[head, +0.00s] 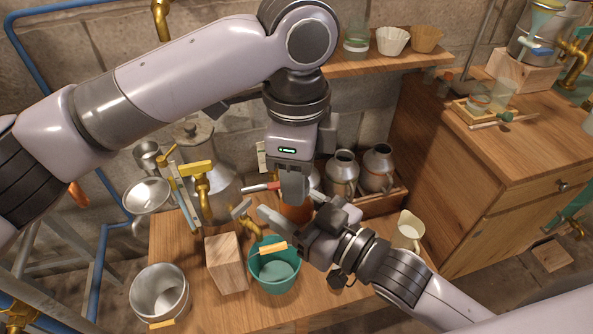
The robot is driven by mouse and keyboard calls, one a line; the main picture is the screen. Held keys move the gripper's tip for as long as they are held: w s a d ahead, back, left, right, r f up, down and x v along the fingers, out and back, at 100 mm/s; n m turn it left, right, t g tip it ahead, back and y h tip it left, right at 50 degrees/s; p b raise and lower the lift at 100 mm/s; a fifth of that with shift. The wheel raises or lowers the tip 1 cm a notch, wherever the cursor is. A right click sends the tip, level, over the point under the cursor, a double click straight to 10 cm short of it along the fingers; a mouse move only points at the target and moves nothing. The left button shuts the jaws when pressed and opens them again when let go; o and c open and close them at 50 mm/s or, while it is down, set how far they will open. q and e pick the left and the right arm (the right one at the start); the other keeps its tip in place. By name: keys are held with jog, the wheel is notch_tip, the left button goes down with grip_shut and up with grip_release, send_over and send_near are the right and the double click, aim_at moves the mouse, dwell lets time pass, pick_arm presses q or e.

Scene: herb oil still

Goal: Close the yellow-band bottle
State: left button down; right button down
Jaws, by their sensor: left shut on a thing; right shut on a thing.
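An amber-brown bottle (297,212) stands over the wooden table, mostly hidden behind my two grippers. No yellow band shows on its visible part. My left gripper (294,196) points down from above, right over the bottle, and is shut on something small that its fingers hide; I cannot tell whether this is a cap. My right gripper (296,222) reaches in from the lower right at the bottle's height and is shut, apparently on the bottle. The contact between bottle and fingers is hidden.
A teal bucket (274,274) and a wooden block (226,263) stand close in front. A metal pot (160,293) is at front left, a cream pitcher (409,231) at right. Metal jugs (378,168) stand behind. A still with a brass tap (202,178) is at left.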

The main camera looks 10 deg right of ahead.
pick_arm(q)
jog(key=c, duration=0.6)
grip_release()
jog(key=shift+c, duration=0.2)
notch_tip(320, 180, up, 12)
dwell(0.4)
